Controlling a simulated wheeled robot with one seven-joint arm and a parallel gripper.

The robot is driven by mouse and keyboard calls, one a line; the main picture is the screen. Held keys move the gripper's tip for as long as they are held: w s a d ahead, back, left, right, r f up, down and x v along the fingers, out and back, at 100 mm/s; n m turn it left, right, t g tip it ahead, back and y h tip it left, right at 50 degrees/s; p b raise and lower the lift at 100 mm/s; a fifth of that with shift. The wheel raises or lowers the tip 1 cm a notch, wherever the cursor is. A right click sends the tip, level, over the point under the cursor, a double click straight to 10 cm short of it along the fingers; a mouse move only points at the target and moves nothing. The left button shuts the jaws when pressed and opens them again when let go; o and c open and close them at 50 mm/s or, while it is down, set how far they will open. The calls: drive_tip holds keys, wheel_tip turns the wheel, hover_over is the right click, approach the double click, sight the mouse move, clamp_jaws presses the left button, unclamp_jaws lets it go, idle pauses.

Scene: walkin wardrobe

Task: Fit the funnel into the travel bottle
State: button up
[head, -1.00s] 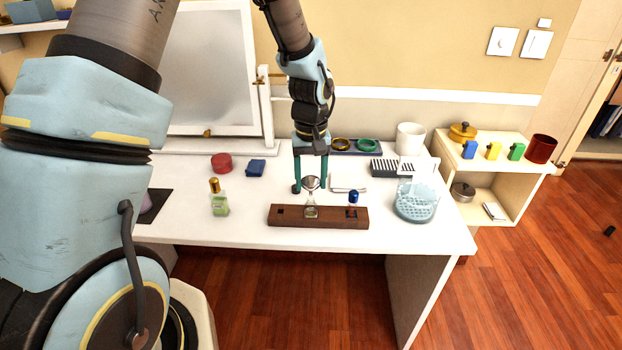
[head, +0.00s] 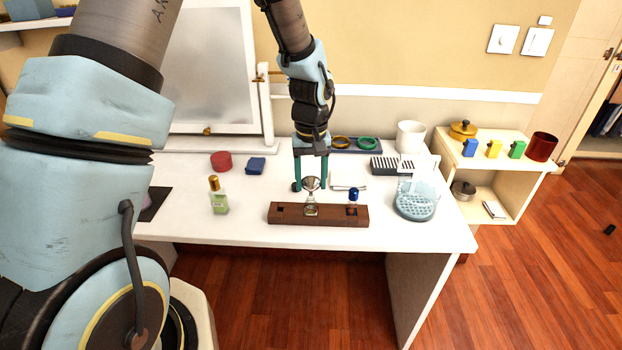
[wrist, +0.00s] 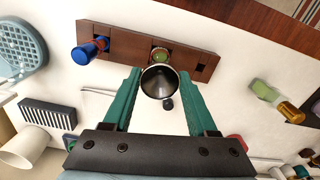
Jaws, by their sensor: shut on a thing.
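A metal funnel (head: 312,184) is held between the green fingers of my gripper (head: 311,187), which is shut on it. In the wrist view the funnel (wrist: 159,82) shows its dark round mouth between the fingertips. The small clear travel bottle (head: 311,209) stands in the middle hole of a dark wooden rack (head: 340,216). In the wrist view the bottle (wrist: 161,54) is partly hidden behind the funnel's rim. The funnel is over or just behind the bottle; I cannot tell whether its spout touches or enters the neck.
A blue-capped bottle (head: 353,196) stands in the rack's right part. A green bottle with gold cap (head: 218,196) stands left of the rack. A pale blue perforated holder (head: 415,203) is on the right. Red (head: 221,161) and blue (head: 256,166) items lie behind. The front table strip is clear.

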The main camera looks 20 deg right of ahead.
sight(311, 182)
drive_tip(key=shift+f+b, duration=0.45)
drive_tip(key=shift+f, duration=0.3)
drive_tip(key=o, duration=1.3)
drive_tip(key=shift+o, duration=0.2)
drive_tip(key=shift+r, duration=0.1)
wheel_tip(311, 182, up, 11)
drive_tip(key=b, duration=0.2)
drive_tip(key=shift+f, duration=0.2)
drive_tip(key=s+a+n, duration=0.1)
drive_tip(key=s+a, duration=0.1)
drive_tip(key=a, duration=1.3)
drive_tip(key=s+a+f+n+t, duration=0.1)
drive_tip(key=a, duration=1.4)
drive_tip(key=shift+s+t, duration=0.3)
drive_tip(key=shift+s, duration=0.1)
